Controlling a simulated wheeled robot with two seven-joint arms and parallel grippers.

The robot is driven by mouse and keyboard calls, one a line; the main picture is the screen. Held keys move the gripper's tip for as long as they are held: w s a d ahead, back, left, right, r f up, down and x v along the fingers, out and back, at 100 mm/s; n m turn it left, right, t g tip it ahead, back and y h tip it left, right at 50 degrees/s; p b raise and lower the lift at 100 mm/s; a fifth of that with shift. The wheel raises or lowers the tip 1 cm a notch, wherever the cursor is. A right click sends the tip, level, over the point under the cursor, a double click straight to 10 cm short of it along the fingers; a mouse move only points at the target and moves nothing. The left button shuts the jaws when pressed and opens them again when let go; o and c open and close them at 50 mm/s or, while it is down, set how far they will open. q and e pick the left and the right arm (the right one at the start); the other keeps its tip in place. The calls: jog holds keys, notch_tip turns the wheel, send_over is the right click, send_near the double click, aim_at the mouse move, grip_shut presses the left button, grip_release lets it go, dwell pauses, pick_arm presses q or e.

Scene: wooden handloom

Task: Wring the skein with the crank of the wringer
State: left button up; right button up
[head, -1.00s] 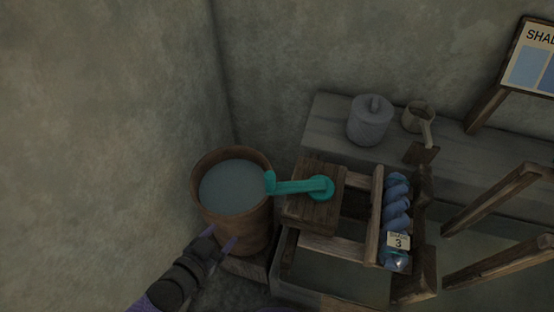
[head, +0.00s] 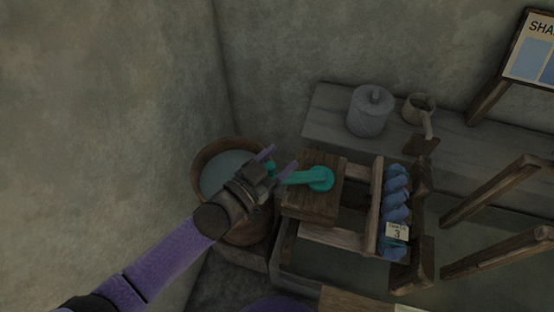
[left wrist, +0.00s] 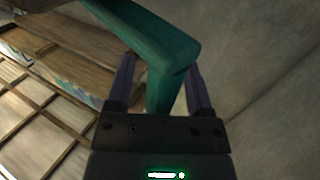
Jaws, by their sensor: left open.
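The teal crank (head: 305,178) sits on the wooden block of the wringer (head: 318,208), its arm pointing left. The blue twisted skein (head: 396,200) hangs on the wringer's right side, with a tag marked 3 (head: 397,232). My left gripper (head: 280,159) is open at the crank's handle end. In the left wrist view the teal crank handle (left wrist: 162,92) stands between the two purple fingers. Whether the fingers touch it I cannot tell. In the head view the gripper hides much of the handle. My right gripper is not in view.
A round wooden tub of liquid (head: 218,172) stands left of the wringer, partly behind my left arm. A grey bench (head: 320,115) at the back holds a lidded jar (head: 369,112) and a mug (head: 417,108). Wooden beams (head: 495,190) stand at right.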

pick_arm(q)
grip_shut()
dwell(1.4)
